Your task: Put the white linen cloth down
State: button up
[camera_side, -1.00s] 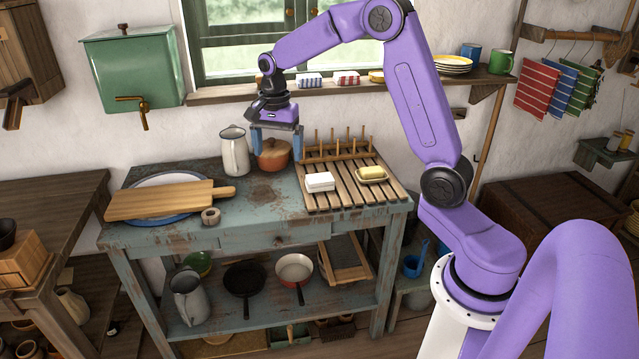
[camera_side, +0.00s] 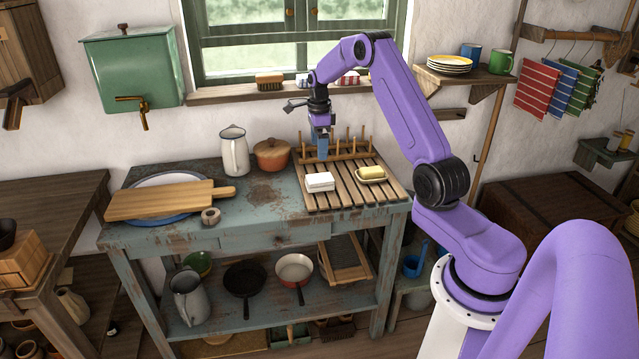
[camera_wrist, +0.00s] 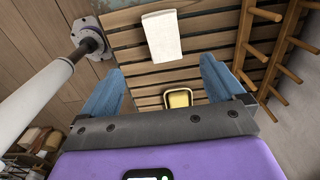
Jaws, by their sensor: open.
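The white linen cloth (camera_side: 319,182) lies folded into a small block on the front left of the wooden slatted rack (camera_side: 340,199). It also shows near the top of the wrist view (camera_wrist: 163,37), flat on the slats. My gripper (camera_side: 321,155) is above the back part of the rack, behind the cloth and apart from it. In the wrist view, its two blue fingers (camera_wrist: 162,80) are spread wide with nothing between them at their tips.
A yellow block in a dish (camera_side: 371,174) sits right of the cloth on the rack. Wooden pegs (camera_side: 348,148) stand along the rack's back edge. An orange pot (camera_side: 272,156) and a white jug (camera_side: 234,152) stand to the left. The worn tabletop (camera_side: 262,208) has free room.

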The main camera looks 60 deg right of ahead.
send_over(320, 178)
jog(key=f, duration=0.6)
jog(key=shift+a+f, duration=0.15)
jog(key=shift+a, duration=0.15)
jog(key=shift+w+d+f, duration=0.1)
jog(key=shift+d+f, duration=0.05)
jog(key=shift+f, duration=1.5)
jog(key=shift+d+f, duration=0.15)
jog(key=shift+f, duration=1.5)
jog(key=c, duration=1.2)
jog(key=shift+o, duration=0.2)
jog(key=shift+r, duration=0.15)
